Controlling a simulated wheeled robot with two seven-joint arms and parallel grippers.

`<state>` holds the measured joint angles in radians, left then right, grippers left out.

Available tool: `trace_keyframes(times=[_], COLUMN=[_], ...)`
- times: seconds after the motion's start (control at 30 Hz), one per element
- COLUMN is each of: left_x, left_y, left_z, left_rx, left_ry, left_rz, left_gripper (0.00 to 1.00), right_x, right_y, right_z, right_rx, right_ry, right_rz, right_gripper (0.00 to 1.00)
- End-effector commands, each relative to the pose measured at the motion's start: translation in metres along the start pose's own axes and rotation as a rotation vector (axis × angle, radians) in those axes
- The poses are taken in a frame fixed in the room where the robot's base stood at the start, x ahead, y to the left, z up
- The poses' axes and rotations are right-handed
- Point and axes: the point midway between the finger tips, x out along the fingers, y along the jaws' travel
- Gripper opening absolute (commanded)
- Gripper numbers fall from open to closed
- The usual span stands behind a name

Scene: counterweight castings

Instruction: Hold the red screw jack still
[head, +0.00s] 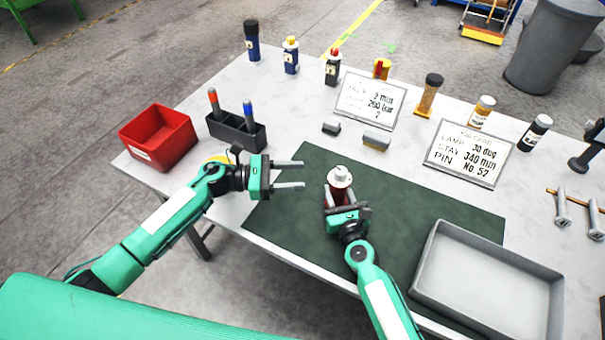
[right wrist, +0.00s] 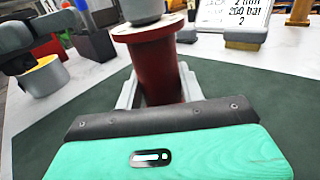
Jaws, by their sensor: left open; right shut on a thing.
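The red screw jack (head: 338,190) stands on the dark green mat (head: 420,206), with a pale grey round head on top. My right gripper (head: 338,198) is shut on its red body from the near side. In the right wrist view the red body of the jack (right wrist: 155,68) stands between the fingers, and its head is cut off by the top edge. My left gripper (head: 290,175) is open and empty over the left end of the mat, to the left of the jack and apart from it.
A grey tray (head: 425,285) lies at the mat's right end. A red bin (head: 160,128) and a black holder with two markers (head: 225,130) stand at the left. Two sign plates (head: 370,88) and several bottles line the back. The mat right of the jack is clear.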

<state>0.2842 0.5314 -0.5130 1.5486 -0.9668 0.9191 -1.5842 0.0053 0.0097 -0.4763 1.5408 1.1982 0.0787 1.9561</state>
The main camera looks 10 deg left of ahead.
Motion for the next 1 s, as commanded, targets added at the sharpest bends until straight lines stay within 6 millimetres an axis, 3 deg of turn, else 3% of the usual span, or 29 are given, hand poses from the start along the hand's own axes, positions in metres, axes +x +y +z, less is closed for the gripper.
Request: trace_keyframes(times=[0.27, 0.3, 0.43, 0.77, 1.0], left_x=[0.0, 0.0, 0.0, 0.0, 0.0], left_y=[0.0, 0.0, 0.0, 0.0, 0.0], left_z=[0.0, 0.0, 0.0, 0.0, 0.0], left_rx=[0.0, 0.0, 0.0, 0.0, 0.0], left_ry=[0.0, 0.0, 0.0, 0.0, 0.0], left_rz=[0.0, 0.0, 0.0, 0.0, 0.0], left_gripper=[0.51, 0.51, 0.51, 0.51, 0.51], right_x=[0.0, 0.0, 0.0, -0.003, -0.035], right_y=[-0.001, -0.001, -0.001, -0.001, -0.001], right_z=[0.001, 0.0, 0.0, 0.0, -0.001], right_rx=[-0.001, -0.001, -0.001, 0.0, -0.001], right_ry=[-0.001, -0.001, -0.001, 0.0, 0.002], right_rz=[-0.002, -0.002, -0.002, -0.001, -0.001], right_gripper=[0.0, 0.4, 0.64, 0.64, 0.64])
